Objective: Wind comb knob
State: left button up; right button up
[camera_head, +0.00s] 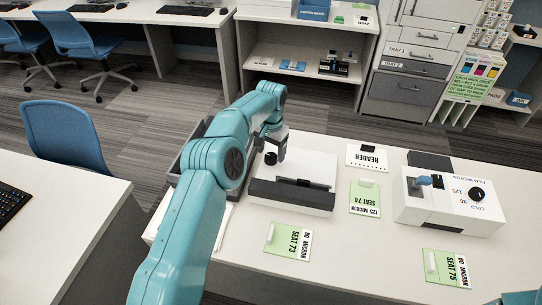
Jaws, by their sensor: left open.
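A white and black machine (294,187) sits on the white table, with a dark slot across its middle. A round black knob (271,158) shows at its back left corner; I take it to be the comb knob. My left gripper (277,155) reaches over from the left, pointing down close by this knob. It is open, with nothing seen held in it. I cannot tell whether it touches the knob, and my arm hides part of the area. My right gripper is out of view.
A white laminator (453,205) with a black dial (477,194) stands at the right. Green seat cards (289,240) and a reader card (366,157) lie around the machine. A dark tray (182,163) is behind my left arm.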

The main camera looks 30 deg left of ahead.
pick_arm(q)
jog(key=shift+f, duration=1.05)
jog(key=c, duration=1.1)
jog(key=shift+o, duration=0.2)
jog(key=shift+m, duration=0.4)
jog(key=shift+r+m, duration=0.1)
jog(key=shift+m, duration=0.6)
jog(key=m, duration=0.3)
jog(key=shift+m+p, duration=0.3)
jog(key=shift+p, duration=0.1)
jog(key=m, duration=0.6)
jog(key=shift+w, duration=0.1)
